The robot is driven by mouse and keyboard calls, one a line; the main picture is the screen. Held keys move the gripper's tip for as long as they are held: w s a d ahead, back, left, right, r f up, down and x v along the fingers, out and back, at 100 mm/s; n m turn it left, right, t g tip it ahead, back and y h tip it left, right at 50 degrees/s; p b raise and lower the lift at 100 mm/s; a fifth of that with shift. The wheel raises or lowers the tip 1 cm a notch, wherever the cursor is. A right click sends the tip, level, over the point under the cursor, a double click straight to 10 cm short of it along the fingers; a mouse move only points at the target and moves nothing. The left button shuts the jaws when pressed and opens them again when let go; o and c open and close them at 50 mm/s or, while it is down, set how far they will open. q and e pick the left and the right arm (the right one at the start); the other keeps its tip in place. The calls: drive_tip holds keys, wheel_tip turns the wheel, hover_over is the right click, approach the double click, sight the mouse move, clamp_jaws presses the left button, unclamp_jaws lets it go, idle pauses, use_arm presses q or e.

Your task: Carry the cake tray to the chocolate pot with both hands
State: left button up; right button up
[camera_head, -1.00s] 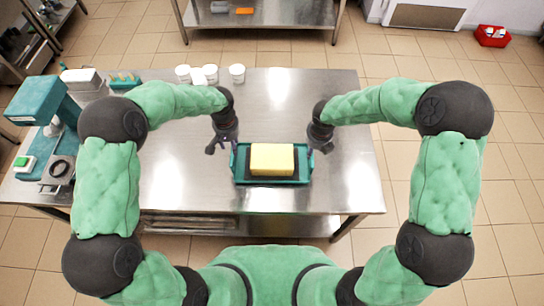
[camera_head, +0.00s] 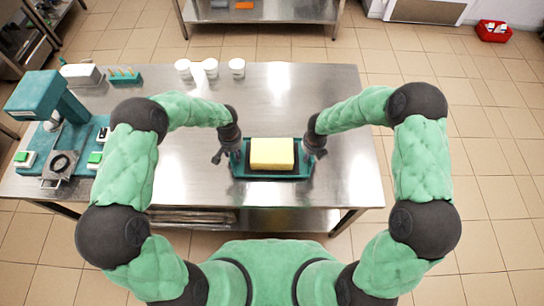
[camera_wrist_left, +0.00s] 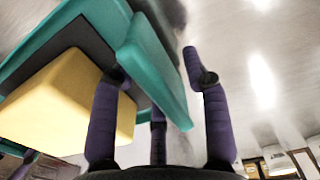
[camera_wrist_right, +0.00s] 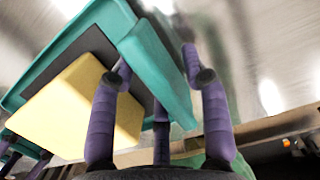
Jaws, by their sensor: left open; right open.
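The teal cake tray (camera_head: 272,177) lies on the steel table near its front edge, with a yellow block of cake (camera_head: 272,153) on its dark middle. My left gripper (camera_head: 226,157) is open at the tray's left end. In the left wrist view the tray's teal end wall (camera_wrist_left: 150,65) reaches between its purple fingers (camera_wrist_left: 155,95). My right gripper (camera_head: 315,152) is open at the tray's right end. In the right wrist view the end wall (camera_wrist_right: 155,65) likewise lies between its fingers (camera_wrist_right: 160,90). I cannot tell whether the fingers touch it. No chocolate pot is recognisable.
Several white cups (camera_head: 237,67) stand at the table's back edge. A teal machine (camera_head: 45,105) and a small rack (camera_head: 124,76) are at the left. The steel table (camera_head: 300,100) is clear behind the tray. A red box (camera_head: 493,31) is on the floor.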

use_arm(q)
drive_tip(key=shift+f, duration=0.45)
use_arm(e)
drive_tip(key=shift+f, duration=0.45)
use_arm(q)
clamp_jaws()
use_arm(e)
clamp_jaws()
use_arm(q)
drive_tip(key=shift+w+r, duration=0.1)
drive_tip(key=shift+r, duration=0.1)
use_arm(e)
drive_tip(key=shift+w+r, duration=0.15)
drive_tip(key=shift+r, duration=0.05)
